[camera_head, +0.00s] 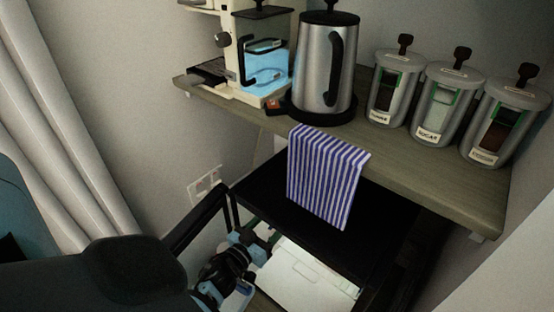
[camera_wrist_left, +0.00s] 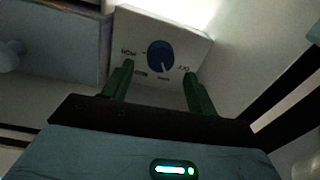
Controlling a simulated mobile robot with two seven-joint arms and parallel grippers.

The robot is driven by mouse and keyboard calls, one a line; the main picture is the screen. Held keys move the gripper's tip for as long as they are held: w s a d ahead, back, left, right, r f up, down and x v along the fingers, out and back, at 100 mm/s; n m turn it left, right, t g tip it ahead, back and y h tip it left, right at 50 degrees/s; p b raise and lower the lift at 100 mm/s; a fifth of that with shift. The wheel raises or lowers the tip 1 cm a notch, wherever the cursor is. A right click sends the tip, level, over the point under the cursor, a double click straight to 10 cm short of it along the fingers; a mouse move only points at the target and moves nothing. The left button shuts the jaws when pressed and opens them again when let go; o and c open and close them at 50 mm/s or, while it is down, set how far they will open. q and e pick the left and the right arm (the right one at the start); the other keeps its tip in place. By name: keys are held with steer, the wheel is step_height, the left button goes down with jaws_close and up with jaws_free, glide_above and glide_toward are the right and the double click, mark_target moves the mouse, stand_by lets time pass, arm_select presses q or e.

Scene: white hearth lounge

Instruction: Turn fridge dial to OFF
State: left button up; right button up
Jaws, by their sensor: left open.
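The fridge dial (camera_wrist_left: 160,55) is a round blue knob on a white panel (camera_wrist_left: 185,30) in the left wrist view. The panel has printed marks around the knob, including OFF at its lower right. A light pointer mark on the knob faces down and slightly right. My left gripper (camera_wrist_left: 160,82) is open, its two green fingers on either side below the knob; I cannot tell whether they touch it. In the head view my left gripper (camera_head: 262,238) reaches into the lit space under the shelf, and the dial is hidden there. My right gripper is not in view.
A wooden shelf (camera_head: 400,150) above holds a coffee machine (camera_head: 242,50), a kettle (camera_head: 325,65) and several canisters (camera_head: 397,88). A striped towel (camera_head: 325,178) hangs over its front edge. A black frame and dark top (camera_head: 385,210) stand close around my left arm.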

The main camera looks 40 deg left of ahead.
arm_select(q)
steer(key=w, duration=0.3)
steer(key=shift+w+a+b, duration=0.2)
steer(key=shift+w+b, duration=0.1)
steer(key=shift+c, duration=0.6)
steer(key=c, duration=0.9)
steer(key=shift+o, duration=0.2)
